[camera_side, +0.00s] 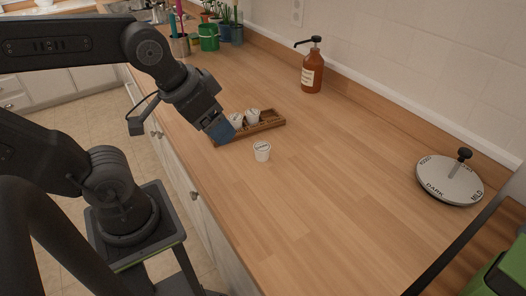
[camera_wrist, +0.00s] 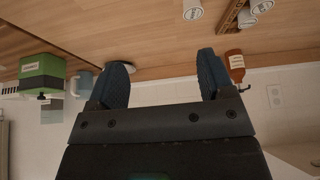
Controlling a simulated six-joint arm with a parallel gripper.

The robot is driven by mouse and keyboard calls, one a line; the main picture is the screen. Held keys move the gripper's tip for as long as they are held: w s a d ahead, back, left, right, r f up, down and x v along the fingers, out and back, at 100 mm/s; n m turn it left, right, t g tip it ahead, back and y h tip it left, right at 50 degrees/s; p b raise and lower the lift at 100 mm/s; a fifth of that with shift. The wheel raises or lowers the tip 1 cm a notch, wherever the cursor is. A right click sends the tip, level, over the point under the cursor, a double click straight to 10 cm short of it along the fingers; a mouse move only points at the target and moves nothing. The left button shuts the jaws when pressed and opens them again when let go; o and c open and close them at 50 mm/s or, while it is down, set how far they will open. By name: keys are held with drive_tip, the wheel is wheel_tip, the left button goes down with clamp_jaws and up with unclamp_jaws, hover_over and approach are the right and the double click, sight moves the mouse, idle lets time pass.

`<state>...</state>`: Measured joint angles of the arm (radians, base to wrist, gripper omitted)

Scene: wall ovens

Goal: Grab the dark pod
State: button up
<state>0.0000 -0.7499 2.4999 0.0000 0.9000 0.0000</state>
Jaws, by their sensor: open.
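Three white pods show in the side view. One pod (camera_side: 262,151) stands alone on the counter in front of a wooden rack (camera_side: 272,122); two more, a left one (camera_side: 236,120) and a right one (camera_side: 252,115), sit in the rack. Their labels are too small to read, so I cannot tell which is the dark one. My gripper (camera_side: 222,130) is at the rack's left end, beside the left pod and partly covering that end. In the wrist view my gripper (camera_wrist: 162,60) has its blue fingers apart with nothing between them. Pods show at the top right there.
A round disc (camera_side: 450,182) marked DARK and MILD, with a knob, lies at the right. A brown pump bottle (camera_side: 312,72) stands by the back wall. A green machine (camera_side: 500,275) is at the lower right. The counter's middle is clear.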

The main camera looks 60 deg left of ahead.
drive_tip(key=m+g, duration=0.6)
drive_tip(key=m, duration=0.9)
hover_over(262, 146)
drive_tip(key=d, duration=0.1)
wheel_tip(262, 146, down, 12)
drive_tip(key=shift+a+f, duration=0.15)
drive_tip(key=shift+f, duration=0.75)
drive_tip(key=shift+a+f, duration=0.2)
drive_tip(key=shift+f, duration=0.7)
drive_tip(key=shift+a+f, duration=0.15)
drive_tip(key=shift+f, duration=0.75)
drive_tip(key=c, duration=1)
